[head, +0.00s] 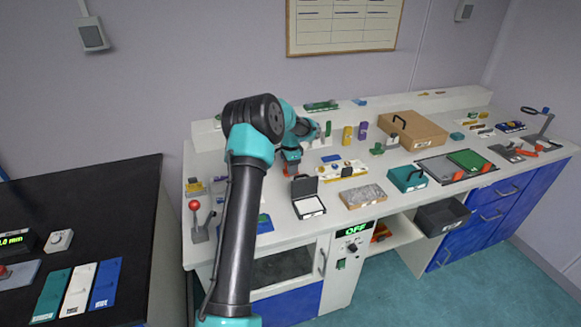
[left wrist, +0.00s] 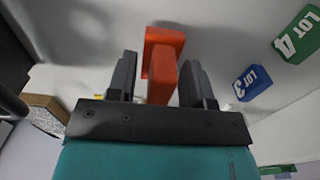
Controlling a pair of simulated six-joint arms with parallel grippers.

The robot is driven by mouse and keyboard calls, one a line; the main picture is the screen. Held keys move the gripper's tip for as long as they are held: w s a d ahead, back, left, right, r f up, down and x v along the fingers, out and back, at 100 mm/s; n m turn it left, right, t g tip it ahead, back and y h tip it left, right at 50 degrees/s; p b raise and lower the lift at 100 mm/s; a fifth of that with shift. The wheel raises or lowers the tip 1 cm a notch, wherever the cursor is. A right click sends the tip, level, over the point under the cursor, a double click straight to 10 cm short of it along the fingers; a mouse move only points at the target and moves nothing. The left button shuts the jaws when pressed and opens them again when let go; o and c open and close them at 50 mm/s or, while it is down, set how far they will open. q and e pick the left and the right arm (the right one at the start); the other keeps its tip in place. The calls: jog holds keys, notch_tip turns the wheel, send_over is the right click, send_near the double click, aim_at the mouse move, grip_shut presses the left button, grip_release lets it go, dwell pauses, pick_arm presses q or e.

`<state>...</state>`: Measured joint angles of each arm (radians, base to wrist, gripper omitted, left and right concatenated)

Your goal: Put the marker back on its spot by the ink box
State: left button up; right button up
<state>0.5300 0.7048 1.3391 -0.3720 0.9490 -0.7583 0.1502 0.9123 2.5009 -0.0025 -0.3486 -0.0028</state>
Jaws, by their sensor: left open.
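An orange, block-shaped piece that looks like the marker (left wrist: 163,75) is between the two fingers of my left gripper (left wrist: 155,82) in the left wrist view. The fingers are apart, with a gap visible beside the piece. In the head view my left gripper (head: 291,163) is low over the bench, behind an open black case with a white pad that looks like the ink box (head: 307,196). The forearm and wrist partly hide the gripper there. My right gripper is not in view.
Upright lot blocks, green (head: 328,129), yellow (head: 347,135) and purple (head: 363,130), stand behind the gripper. A grey speckled slab (head: 363,196) and a teal case (head: 407,178) lie to the right. A red-knobbed lever (head: 196,215) stands at the left.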

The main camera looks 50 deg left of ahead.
pick_arm(q)
notch_tip(320, 180, up, 12)
jog(key=shift+r, duration=0.15)
dwell(0.4)
dwell(0.3)
